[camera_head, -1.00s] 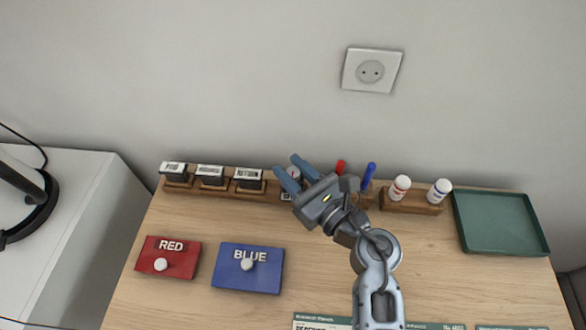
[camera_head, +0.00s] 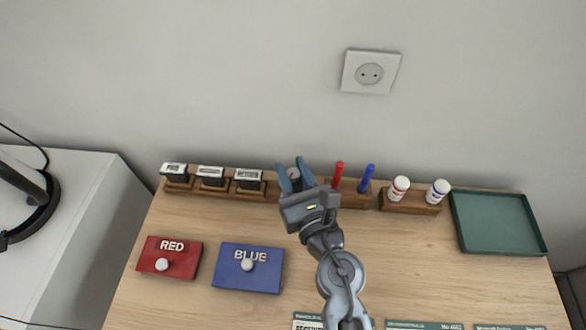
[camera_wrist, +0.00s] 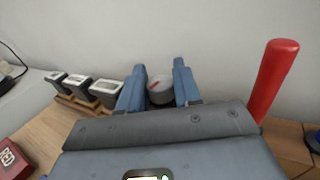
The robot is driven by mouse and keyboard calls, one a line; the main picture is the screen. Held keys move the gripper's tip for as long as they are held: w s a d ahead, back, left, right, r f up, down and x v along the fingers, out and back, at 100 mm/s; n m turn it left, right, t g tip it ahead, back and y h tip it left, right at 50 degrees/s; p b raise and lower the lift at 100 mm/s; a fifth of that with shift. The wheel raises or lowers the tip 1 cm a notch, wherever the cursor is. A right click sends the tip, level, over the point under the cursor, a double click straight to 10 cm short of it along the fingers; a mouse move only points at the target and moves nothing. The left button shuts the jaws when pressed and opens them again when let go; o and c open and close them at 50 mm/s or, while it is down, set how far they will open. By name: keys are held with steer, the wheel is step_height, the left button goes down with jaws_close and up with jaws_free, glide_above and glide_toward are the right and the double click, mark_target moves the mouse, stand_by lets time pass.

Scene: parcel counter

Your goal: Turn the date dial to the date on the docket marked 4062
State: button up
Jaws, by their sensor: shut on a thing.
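The date dial (camera_head: 294,174) is a small round grey knob at the back of the counter, in the row of wooden holders. In the wrist view the dial (camera_wrist: 160,88) sits between my two blue fingers, with a small red mark on top. My gripper (camera_head: 295,174) is shut on the dial; it also shows in the wrist view (camera_wrist: 160,90). Its date window is hidden behind my gripper. Dockets with green headers lie at the front edge: a left one (camera_head: 307,317), a middle one (camera_head: 425,325) and a right one (camera_head: 510,327). They are cut off, and their numbers are too small to read surely.
Stamps (camera_head: 211,173) stand left of the dial. A red pen (camera_head: 337,174), a blue pen (camera_head: 367,178) and two white bottles (camera_head: 399,187) stand right. Red (camera_head: 183,255) and blue (camera_head: 232,274) pads lie front left. A green tray (camera_head: 498,245) is at right.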

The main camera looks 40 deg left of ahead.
steer(key=shift+m+t+h, duration=0.6)
steer(key=shift+m+t, duration=0.1)
steer(key=shift+t, duration=0.2)
steer(key=shift+m+t+h, duration=0.6)
steer(key=shift+t, duration=0.1)
stand_by(1.1)
steer(key=o, duration=0.9)
steer(key=shift+o, duration=0.2)
steer(key=shift+v, duration=3.9)
